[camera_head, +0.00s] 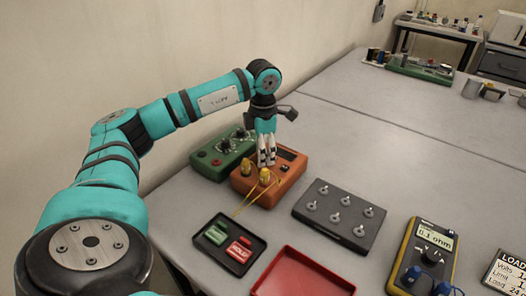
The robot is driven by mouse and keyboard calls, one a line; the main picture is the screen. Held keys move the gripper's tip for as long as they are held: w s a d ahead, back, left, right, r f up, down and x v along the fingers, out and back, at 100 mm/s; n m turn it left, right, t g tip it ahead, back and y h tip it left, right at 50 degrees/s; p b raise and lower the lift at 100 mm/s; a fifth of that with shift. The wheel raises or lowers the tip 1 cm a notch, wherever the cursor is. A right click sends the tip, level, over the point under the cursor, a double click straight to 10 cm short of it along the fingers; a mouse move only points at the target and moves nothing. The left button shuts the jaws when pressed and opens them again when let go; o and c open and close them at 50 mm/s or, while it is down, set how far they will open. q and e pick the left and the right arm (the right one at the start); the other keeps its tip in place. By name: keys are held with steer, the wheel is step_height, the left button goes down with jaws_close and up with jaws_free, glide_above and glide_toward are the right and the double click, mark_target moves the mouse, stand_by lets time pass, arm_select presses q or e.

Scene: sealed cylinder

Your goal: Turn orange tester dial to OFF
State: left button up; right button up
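The orange tester (286,184) sits on the grey table, with a dark display strip at its upper right and yellow terminals (265,175) with thin yellow leads toward the front. My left gripper (267,160) points straight down over the tester's back left part. Its two fingers are close together, with a narrow gap between them. The dial is not clearly seen; the fingers may cover it. I cannot tell whether the fingers touch or hold it, or where it points. My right gripper is out of view.
A green box (218,160) with dark knobs stands directly left of the tester. A black tray (212,255) with green and red parts, a red tray (300,279), a dark studded plate (338,230) and a yellow multimeter (426,254) lie nearer.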

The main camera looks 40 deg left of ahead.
arm_select(q)
steer(key=shift+r, duration=0.15)
step_height(320, 180, up, 12)
steer(key=shift+f, duration=0.2)
stand_by(0.4)
stand_by(0.4)
